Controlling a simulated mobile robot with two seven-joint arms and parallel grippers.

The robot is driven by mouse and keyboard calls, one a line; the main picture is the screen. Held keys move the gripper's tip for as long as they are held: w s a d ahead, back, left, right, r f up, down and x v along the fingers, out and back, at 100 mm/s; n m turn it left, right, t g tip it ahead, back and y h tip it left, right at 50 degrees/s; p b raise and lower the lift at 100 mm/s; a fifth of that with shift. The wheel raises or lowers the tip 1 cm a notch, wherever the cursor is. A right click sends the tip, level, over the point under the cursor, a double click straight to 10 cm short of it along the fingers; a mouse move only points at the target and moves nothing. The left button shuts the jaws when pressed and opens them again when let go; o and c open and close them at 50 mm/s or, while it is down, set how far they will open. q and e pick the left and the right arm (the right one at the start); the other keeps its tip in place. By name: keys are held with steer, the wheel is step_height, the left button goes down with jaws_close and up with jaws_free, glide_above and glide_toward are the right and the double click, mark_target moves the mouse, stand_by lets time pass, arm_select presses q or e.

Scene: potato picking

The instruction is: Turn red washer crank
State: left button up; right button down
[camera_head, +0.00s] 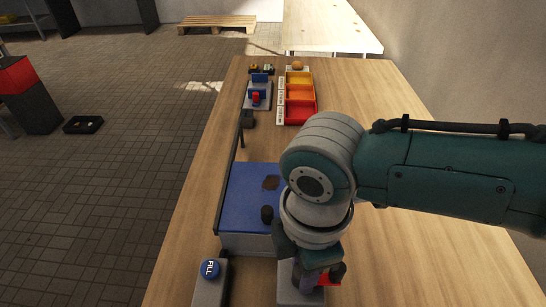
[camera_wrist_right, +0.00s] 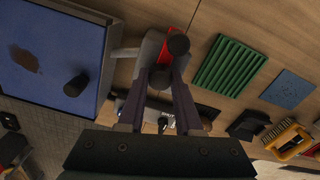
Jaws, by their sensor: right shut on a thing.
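The red crank (camera_head: 326,279) shows at the bottom of the head view, on a grey housing at the right side of the blue-topped washer (camera_head: 245,200). In the right wrist view the crank's red part (camera_wrist_right: 182,28) lies under dark round knobs. My right gripper (camera_head: 312,272) is down over it; in the wrist view its two fingers (camera_wrist_right: 162,84) close around a black knob of the crank. The fingers hide part of the crank. My left gripper is not in view.
The washer's blue lid bears a brown patch and a black knob (camera_head: 267,214). A blue FILL button (camera_head: 210,268) stands at front left. A tray of orange, yellow and red bins (camera_head: 315,112) is farther back. A green ridged pad (camera_wrist_right: 228,70) lies beside the crank.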

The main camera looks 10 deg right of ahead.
steer(key=n, duration=0.6)
steer(key=shift+n, duration=0.3)
steer(key=n+b, duration=0.1)
steer(key=n, duration=0.4)
stand_by(0.4)
steer(key=c, duration=0.6)
jaws_free()
steer(key=shift+r, duration=0.1)
step_height(320, 180, up, 10)
steer(key=shift+f+p, duration=0.1)
steer(key=shift+p, duration=0.35)
